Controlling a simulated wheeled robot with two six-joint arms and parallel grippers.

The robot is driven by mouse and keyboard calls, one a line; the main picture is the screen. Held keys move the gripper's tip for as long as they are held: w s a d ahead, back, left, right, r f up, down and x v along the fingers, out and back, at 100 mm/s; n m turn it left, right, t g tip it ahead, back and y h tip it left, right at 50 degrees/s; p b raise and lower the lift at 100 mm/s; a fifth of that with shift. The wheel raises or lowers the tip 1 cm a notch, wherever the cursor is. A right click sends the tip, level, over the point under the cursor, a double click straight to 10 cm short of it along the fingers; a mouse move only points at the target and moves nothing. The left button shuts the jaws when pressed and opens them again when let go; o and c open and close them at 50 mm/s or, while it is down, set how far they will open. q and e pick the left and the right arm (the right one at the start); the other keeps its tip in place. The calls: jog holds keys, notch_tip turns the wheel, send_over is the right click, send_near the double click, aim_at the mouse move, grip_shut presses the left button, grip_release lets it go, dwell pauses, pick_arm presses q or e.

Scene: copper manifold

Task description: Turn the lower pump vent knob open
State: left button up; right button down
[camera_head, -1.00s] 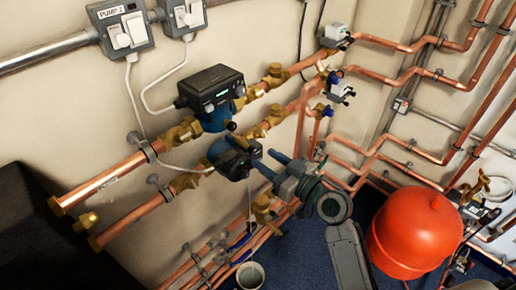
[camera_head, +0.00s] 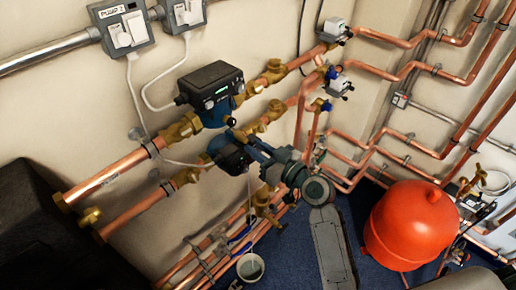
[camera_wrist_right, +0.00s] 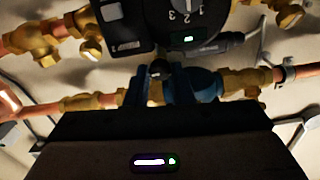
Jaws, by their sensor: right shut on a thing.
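The lower pump (camera_head: 229,156) has a blue body and a black head. It sits on the lower copper pipe, below the upper pump (camera_head: 211,84). My right gripper (camera_head: 243,139) reaches in from the lower right, with blue fingers against the lower pump's upper right side. In the right wrist view the small dark vent knob (camera_wrist_right: 160,68) shows between the fingertips. The gripper is shut on it, and the fingers hide part of it. How far the knob is turned cannot be told. My left gripper is out of view.
Copper pipes with brass valves (camera_head: 182,128) run close on both sides of the pumps. A brass valve (camera_head: 264,199) hangs just below my right gripper. A white bucket (camera_head: 250,267) stands on the floor, and a red tank (camera_head: 408,226) is to the right.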

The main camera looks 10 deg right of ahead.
jog(key=shift+m, duration=0.7)
jog(key=c, duration=1.3)
grip_release()
jog(key=shift+o, duration=0.2)
jog(key=b+v, duration=0.4)
jog(key=v, duration=0.6)
jog(key=shift+s+d, duration=0.25)
jog(key=shift+s, duration=0.1)
